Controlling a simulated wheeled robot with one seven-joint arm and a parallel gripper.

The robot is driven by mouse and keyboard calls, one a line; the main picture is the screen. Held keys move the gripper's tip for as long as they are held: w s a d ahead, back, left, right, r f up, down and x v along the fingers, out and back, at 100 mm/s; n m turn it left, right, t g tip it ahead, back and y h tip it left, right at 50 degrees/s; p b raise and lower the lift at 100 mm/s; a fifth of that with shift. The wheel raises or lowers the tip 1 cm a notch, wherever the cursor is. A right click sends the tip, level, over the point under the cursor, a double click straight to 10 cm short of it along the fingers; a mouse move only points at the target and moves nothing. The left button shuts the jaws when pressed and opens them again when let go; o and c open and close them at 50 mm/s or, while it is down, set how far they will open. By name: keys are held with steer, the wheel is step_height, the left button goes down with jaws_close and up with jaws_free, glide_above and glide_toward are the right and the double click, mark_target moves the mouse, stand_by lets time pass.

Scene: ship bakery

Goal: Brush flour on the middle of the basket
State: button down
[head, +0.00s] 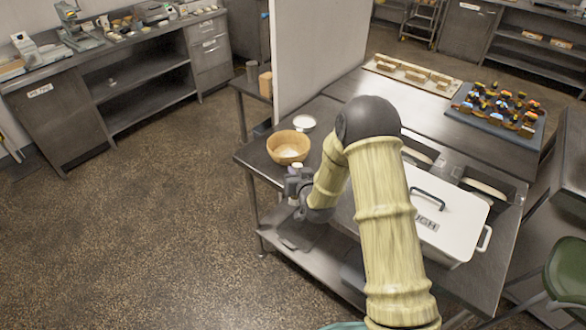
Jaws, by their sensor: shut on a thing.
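A round tan basket (284,158) stands near the left corner of the metal table. Its inside shows a pale patch, perhaps flour. A small round dish with white contents (304,122), possibly flour, stands just behind it to the right. My gripper (297,181) is at the table's front left edge, just in front of the basket. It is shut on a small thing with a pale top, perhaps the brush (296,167). Most of that thing is hidden, and I cannot tell whether it touches the basket.
A white lidded dough box (450,215) sits right of my arm. Behind are a board with loaves (412,74) and a dark tray of colourful items (495,108). A white partition (315,60) rises behind the basket. A green chair (568,270) is at the right. The floor at left is clear.

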steer(key=s+d+f+m+h, duration=0.1)
steer(key=s+d+f+h, duration=0.1)
steer(key=s+d+f, duration=0.3)
steer(key=s+d+f+m+h, duration=0.2)
steer(key=s+d+f, duration=0.3)
steer(key=d, duration=0.6)
steer(key=shift+s+t, duration=0.3)
steer(key=shift+a+f, duration=0.1)
